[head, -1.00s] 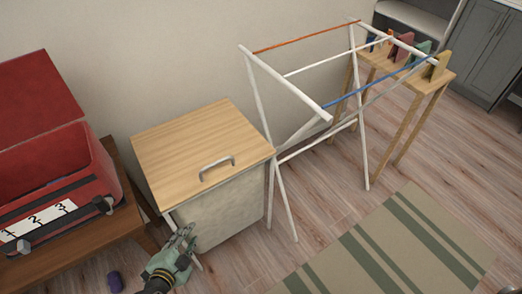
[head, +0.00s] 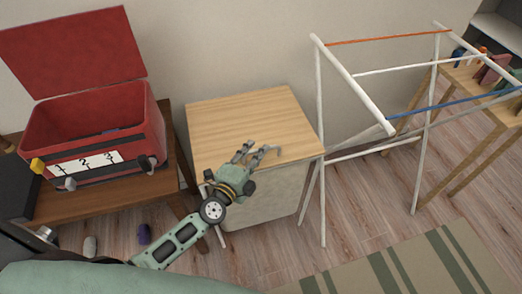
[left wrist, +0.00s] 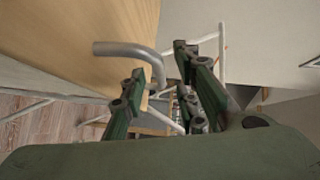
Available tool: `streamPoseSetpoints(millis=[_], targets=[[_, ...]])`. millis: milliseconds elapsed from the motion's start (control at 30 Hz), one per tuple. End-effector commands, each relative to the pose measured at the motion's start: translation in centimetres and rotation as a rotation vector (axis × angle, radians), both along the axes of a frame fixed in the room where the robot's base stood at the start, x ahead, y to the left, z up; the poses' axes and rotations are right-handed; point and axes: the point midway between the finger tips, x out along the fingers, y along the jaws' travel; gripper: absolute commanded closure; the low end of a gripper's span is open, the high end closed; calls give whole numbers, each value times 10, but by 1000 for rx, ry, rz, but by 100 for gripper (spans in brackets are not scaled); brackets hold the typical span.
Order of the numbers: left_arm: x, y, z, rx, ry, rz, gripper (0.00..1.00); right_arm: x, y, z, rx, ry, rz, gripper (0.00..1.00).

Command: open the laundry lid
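The laundry box (head: 268,205) stands against the wall with its pale wooden lid (head: 235,112) lying flat and shut on top. The lid also fills the upper left of the left wrist view (left wrist: 60,50). The grey metal lid handle (left wrist: 125,48) shows there, its bent end between the fingertips. In the head view my gripper mostly hides the handle. My left gripper (head: 260,152) is at the lid's front edge, fingers reaching over it. It is open, a finger on each side of the handle's bend, with no clear grip. My right gripper is not in view.
A red box (head: 95,130) with its lid raised stands on a brown table (head: 105,195) at left. A white drying rack (head: 322,200) stands close to the laundry box's right side. A striped rug (head: 400,265) lies front right. Small objects (head: 144,233) lie on the floor.

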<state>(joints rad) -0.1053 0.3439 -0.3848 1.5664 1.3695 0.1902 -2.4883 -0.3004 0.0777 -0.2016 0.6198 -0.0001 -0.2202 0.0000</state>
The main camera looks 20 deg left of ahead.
Motion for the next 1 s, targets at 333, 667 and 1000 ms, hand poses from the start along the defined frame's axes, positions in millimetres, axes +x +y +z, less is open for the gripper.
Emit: streamPoseSetpoints(millis=[333,667,1000], targets=[[26,-6,-4,-1,0,-1,71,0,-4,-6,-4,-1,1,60],[26,-6,-4,-1,1,-1,84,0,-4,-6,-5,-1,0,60],[26,-6,-4,-1,1,-1,100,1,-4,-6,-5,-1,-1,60]])
